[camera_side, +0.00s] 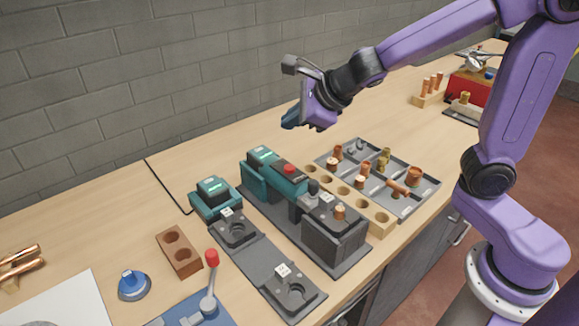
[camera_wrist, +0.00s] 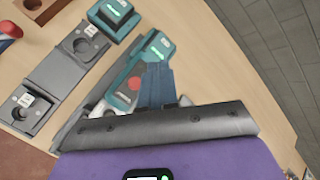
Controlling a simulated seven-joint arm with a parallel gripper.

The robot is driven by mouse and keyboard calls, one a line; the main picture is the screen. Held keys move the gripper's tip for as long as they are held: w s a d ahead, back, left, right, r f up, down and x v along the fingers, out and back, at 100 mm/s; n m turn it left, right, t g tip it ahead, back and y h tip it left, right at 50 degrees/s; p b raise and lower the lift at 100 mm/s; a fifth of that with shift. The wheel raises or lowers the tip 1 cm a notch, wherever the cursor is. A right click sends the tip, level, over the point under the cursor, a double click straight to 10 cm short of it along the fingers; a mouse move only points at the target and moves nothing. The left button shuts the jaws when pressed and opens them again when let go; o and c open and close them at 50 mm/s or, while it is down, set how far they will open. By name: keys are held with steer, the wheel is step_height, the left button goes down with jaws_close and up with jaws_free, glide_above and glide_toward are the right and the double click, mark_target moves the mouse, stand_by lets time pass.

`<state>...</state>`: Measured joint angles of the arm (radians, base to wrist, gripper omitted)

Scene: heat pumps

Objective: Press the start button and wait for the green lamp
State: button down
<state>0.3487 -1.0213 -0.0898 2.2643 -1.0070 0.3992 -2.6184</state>
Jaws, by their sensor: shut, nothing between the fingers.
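A teal and dark machine (camera_side: 262,180) stands on a grey base plate on the bench. A red button (camera_side: 289,169) sits on its top; it also shows in the wrist view (camera_wrist: 134,83). A green-lit display (camera_side: 263,154) is at the machine's far end, and it also shows in the wrist view (camera_wrist: 159,44). I cannot single out a separate green lamp. My gripper (camera_side: 290,121) is in the air above the machine's far end, apart from it. Its blue fingers (camera_wrist: 155,85) are together and empty, and appear beside the red button in the wrist view.
A smaller teal device (camera_side: 214,198) with a green screen stands left of the machine. A grey fixture plate (camera_side: 258,262) lies in front. A wooden block with holes (camera_side: 377,216) and a grey parts tray (camera_side: 428,184) with copper fittings are to the right. The bench behind is clear.

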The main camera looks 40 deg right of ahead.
mark_target(292, 169)
steer(key=shift+f, duration=4.05)
steer(key=shift+f, duration=0.1)
steer(key=shift+f, duration=0.3)
steer(key=shift+f, duration=0.45)
steer(key=shift+r, duration=0.1)
steer(key=shift+s+r, duration=0.1)
steer(key=shift+r, duration=0.65)
steer(key=shift+r, duration=2.55)
